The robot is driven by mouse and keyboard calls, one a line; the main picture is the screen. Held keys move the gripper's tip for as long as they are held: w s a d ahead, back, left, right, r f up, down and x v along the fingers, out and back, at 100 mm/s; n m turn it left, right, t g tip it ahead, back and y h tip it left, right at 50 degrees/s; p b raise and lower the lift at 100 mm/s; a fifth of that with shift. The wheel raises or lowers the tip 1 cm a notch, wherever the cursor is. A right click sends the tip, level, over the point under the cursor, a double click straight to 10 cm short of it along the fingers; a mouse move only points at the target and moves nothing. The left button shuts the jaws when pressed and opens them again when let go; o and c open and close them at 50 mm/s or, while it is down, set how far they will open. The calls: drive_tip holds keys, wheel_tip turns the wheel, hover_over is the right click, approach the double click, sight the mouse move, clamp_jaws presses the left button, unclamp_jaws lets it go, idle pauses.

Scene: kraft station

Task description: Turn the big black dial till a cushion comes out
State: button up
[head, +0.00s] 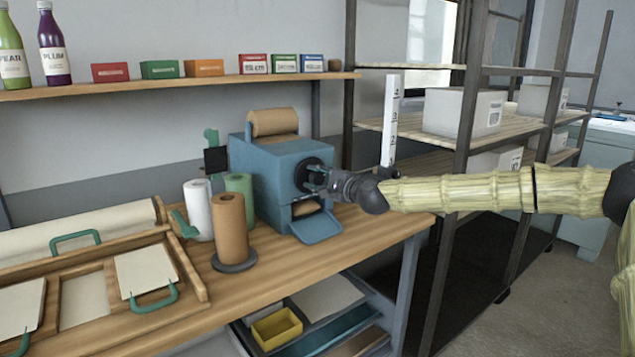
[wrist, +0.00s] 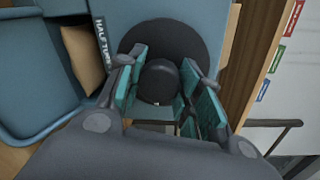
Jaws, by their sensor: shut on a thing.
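The big black dial (head: 304,173) is on the side of a blue machine (head: 262,165) on the wooden bench. In the wrist view the dial (wrist: 150,38) shows as a round black disc with a raised knob (wrist: 160,80) in its middle. My gripper (head: 318,180) is at the dial, its teal-padded fingers (wrist: 160,88) shut on the knob from both sides. A brown paper piece (head: 305,207) shows in the opening above the machine's blue chute (head: 317,227); it also shows in the wrist view (wrist: 84,58). I cannot tell whether it is a formed cushion. The chute's outer part is bare.
A brown roll (head: 274,122) sits on top of the machine. White (head: 198,208), green (head: 238,190) and brown (head: 231,228) rolls stand left of it. A metal shelf rack (head: 468,130) with boxes stands behind my arm. A "HALF TURN" label (wrist: 103,45) is beside the dial.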

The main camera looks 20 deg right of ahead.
drive_tip(key=shift+d, duration=0.15)
drive_tip(key=o, duration=1.1)
drive_tip(key=shift+d+f, duration=0.1)
drive_tip(key=shift+d, duration=0.05)
drive_tip(key=shift+c, duration=0.2)
drive_tip(key=shift+a, duration=0.25)
drive_tip(key=shift+s+d, duration=0.35)
drive_tip(key=shift+s, duration=0.15)
drive_tip(key=v, duration=1)
drive_tip(key=shift+s, duration=0.4)
